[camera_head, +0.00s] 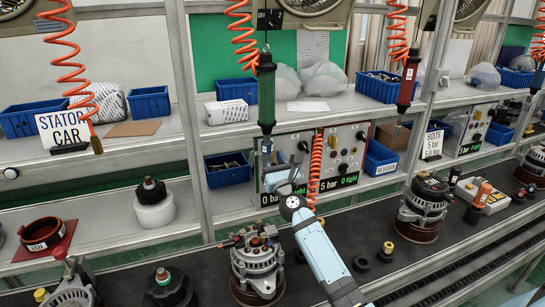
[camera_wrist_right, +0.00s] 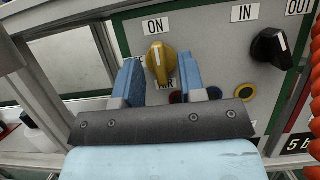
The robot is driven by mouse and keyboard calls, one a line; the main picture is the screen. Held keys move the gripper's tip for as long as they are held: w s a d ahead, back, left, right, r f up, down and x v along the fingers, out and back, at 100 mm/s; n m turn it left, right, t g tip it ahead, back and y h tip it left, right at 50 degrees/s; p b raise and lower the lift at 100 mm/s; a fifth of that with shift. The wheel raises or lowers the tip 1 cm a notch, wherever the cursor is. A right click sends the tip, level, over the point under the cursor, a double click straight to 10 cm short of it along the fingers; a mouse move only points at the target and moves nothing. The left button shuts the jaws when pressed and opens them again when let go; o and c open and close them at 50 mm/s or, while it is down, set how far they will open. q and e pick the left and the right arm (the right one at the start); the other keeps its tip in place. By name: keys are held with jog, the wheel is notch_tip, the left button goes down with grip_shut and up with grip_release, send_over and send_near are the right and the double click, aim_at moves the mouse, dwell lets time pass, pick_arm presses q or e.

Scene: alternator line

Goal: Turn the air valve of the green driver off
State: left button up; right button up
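The green driver (camera_head: 266,92) hangs upright from an orange coiled hose, in front of the left control panel (camera_head: 286,146). In the right wrist view, a yellow knob (camera_wrist_right: 160,62) sits on the panel (camera_wrist_right: 205,40) under an "ON" label, its pale mark pointing up towards that label. My right gripper (camera_wrist_right: 165,88), also in the head view (camera_head: 272,168), is at the panel. Its blue fingers stand on either side of the yellow knob, apart, with visible gaps. A label below the knob is partly hidden by the fingers. My left gripper is not in view.
A black knob (camera_wrist_right: 272,47) sits right of the yellow one, near "IN" and "OUT" labels. An orange hose (camera_head: 316,168) hangs right of my gripper. A second panel (camera_head: 345,150) reads "5 bar 0 tight". Alternators (camera_head: 257,262) stand on the bench below.

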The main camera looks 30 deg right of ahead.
jog(key=shift+w+d+r, duration=0.1)
jog(key=shift+w, duration=0.2)
grip_shut()
